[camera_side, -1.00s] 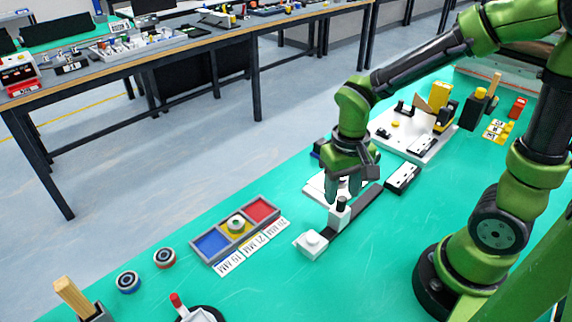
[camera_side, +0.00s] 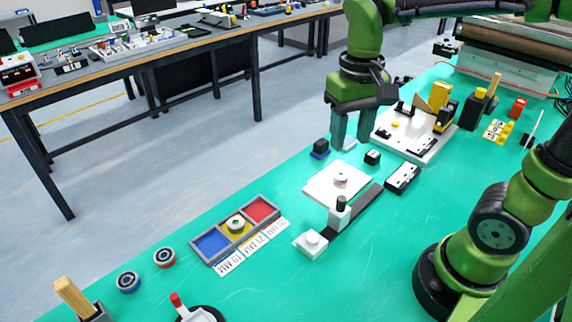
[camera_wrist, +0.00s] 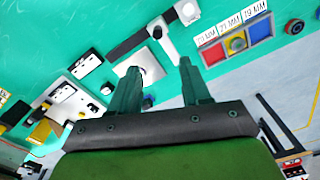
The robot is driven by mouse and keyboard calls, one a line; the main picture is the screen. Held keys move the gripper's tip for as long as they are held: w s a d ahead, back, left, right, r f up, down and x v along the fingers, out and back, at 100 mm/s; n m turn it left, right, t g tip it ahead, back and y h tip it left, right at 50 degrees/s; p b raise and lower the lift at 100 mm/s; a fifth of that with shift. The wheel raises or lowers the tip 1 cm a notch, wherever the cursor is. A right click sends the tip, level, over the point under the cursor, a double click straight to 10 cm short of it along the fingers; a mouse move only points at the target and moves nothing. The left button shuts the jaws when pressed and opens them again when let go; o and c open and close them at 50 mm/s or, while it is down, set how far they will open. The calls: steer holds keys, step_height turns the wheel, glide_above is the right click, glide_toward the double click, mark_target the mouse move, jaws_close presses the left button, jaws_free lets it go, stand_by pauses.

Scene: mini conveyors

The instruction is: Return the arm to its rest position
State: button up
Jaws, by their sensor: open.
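My green arm holds my gripper (camera_side: 352,133) raised above the far left edge of the green table. The gripper is open, with its two fingers spread and nothing between them. In the wrist view my gripper's fingers (camera_wrist: 160,82) point toward the table, apart and empty. Below and in front of it, a white plate (camera_side: 325,190) lies on the table with a small round ring (camera_side: 341,180) on it. The plate also shows in the wrist view (camera_wrist: 150,62), partly behind a finger.
A grey tray (camera_side: 224,252) has blue, yellow and red compartments; a ring (camera_side: 236,224) sits in the yellow one. A black bar with a white block (camera_side: 311,245) lies near the plate. A white board (camera_side: 393,146) with parts stands behind. Two rings (camera_side: 164,257) (camera_side: 128,281) lie at front left.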

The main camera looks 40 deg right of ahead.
steer(key=s+t, duration=0.1)
steer(key=t, duration=0.1)
steer(key=s+t+y, duration=0.1)
steer(key=t, duration=0.1)
steer(key=s+d+t+y, duration=0.1)
steer(key=t, duration=0.2)
steer(key=shift+s+d+r, duration=0.1)
steer(key=shift+r, duration=0.15)
